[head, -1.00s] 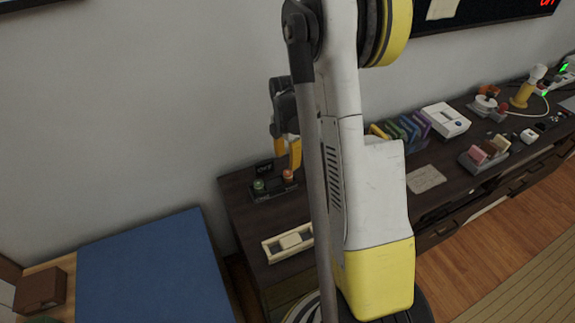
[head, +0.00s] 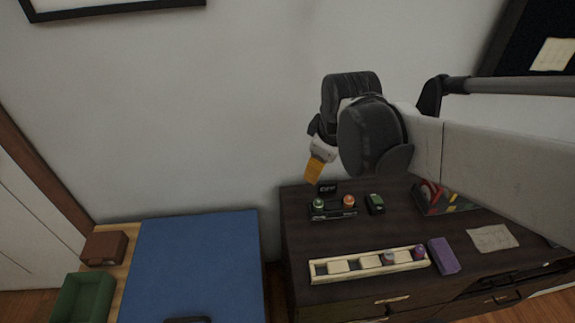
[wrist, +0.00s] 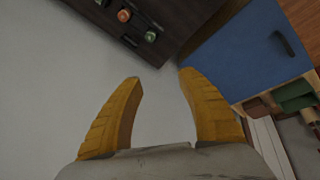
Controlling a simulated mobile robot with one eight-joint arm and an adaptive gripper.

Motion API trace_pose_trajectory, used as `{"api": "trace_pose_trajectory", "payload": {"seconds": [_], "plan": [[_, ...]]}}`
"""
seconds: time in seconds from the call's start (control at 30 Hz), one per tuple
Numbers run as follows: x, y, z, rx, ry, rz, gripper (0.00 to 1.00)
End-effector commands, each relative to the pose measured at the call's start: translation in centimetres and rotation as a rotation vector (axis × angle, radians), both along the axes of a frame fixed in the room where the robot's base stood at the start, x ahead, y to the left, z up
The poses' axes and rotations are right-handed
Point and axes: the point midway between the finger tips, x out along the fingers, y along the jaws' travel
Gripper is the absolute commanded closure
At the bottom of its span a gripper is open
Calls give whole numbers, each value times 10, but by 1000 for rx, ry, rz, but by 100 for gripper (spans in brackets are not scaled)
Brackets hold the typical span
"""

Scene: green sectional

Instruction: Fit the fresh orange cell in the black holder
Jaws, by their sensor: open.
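An orange-topped cell (head: 349,201) stands in a low black stand (head: 333,213), at its right end. A green-topped cell (head: 319,203) stands at the stand's left end. A small dark sign rises behind them. The orange cell (wrist: 124,15) and green cell (wrist: 150,36) also show near the top of the wrist view. A small dark device with a green top (head: 375,203) lies right of the stand; I cannot tell whether it is a holder. My gripper (head: 312,180) is above the stand's back left, apart from it. Its yellow fingers (wrist: 160,78) are open and empty.
A cream tray (head: 340,277) at the dark cabinet's front holds a grey cell (head: 388,258) and a purple cell (head: 419,253). A purple block (head: 444,256) lies beside it. A blue-topped surface (head: 195,260) and green bin (head: 82,298) are left. The wall is close behind.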

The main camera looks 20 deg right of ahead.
Motion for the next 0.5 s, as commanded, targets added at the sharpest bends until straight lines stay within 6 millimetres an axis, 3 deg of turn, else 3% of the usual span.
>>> {"api": "trace_pose_trajectory", "payload": {"seconds": [0.2, 0.5], "plan": [[-47, 47, 15, 171, -156, -278, 54], [-77, 74, 15, 344, -254, -489, 54]]}}
